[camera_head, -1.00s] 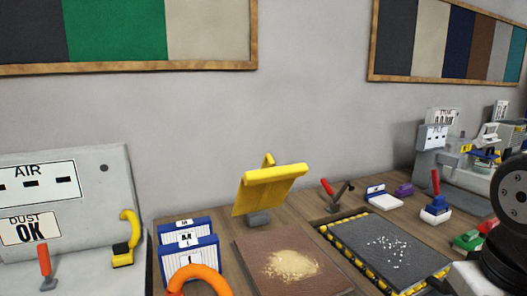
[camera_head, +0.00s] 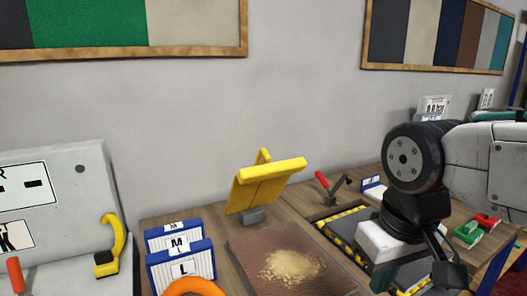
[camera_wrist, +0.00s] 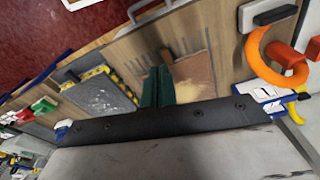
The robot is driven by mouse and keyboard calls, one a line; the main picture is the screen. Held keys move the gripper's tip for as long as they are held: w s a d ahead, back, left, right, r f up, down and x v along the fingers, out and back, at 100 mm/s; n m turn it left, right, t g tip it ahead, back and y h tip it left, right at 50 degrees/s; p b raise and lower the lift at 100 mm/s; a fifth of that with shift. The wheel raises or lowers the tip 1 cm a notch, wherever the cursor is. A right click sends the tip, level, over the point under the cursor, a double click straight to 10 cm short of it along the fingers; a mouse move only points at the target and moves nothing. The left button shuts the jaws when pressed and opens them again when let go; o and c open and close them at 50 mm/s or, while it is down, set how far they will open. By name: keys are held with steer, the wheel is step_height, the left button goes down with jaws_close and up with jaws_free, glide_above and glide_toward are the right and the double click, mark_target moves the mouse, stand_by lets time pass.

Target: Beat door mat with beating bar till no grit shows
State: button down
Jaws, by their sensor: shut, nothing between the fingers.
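A brown mat (camera_head: 250,250) lies on the bench with a heap of sandy grit (camera_head: 290,266) on it. It also shows in the wrist view (camera_wrist: 208,88), partly behind my fingers. A grey mat lies in a yellow-and-black edged bed (camera_wrist: 98,92), mostly hidden by my arm in the head view. I cannot tell for sure which object is the beating bar. My gripper (camera_wrist: 158,88) has dark green fingers, shut and empty, seen over the bench between the two mats.
A yellow panel (camera_head: 262,184) stands behind the brown mat. An orange ring (camera_wrist: 262,58) and white-and-blue cards (camera_head: 180,262) are near its left. A red-handled lever (camera_head: 325,186) stands behind the grey mat. Green and red items (camera_head: 478,228) lie at right.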

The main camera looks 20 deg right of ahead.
steer(key=w+a+r+n+t, duration=0.1)
steer(key=w+r, duration=0.5)
steer(key=w, duration=0.2)
steer(key=w+a+r, duration=0.1)
steer(key=w+r, duration=0.5)
steer(key=w, duration=0.3)
step_height(320, 180, up, 8)
steer(key=n+t, duration=0.1)
glide_above(267, 164)
steer(key=w, duration=0.1)
steer(key=shift+d+f+y, duration=0.15)
steer(key=shift+y, duration=0.25)
steer(key=f, duration=1.1)
steer(key=shift+w, duration=0.3)
steer(key=shift+s+f, duration=0.35)
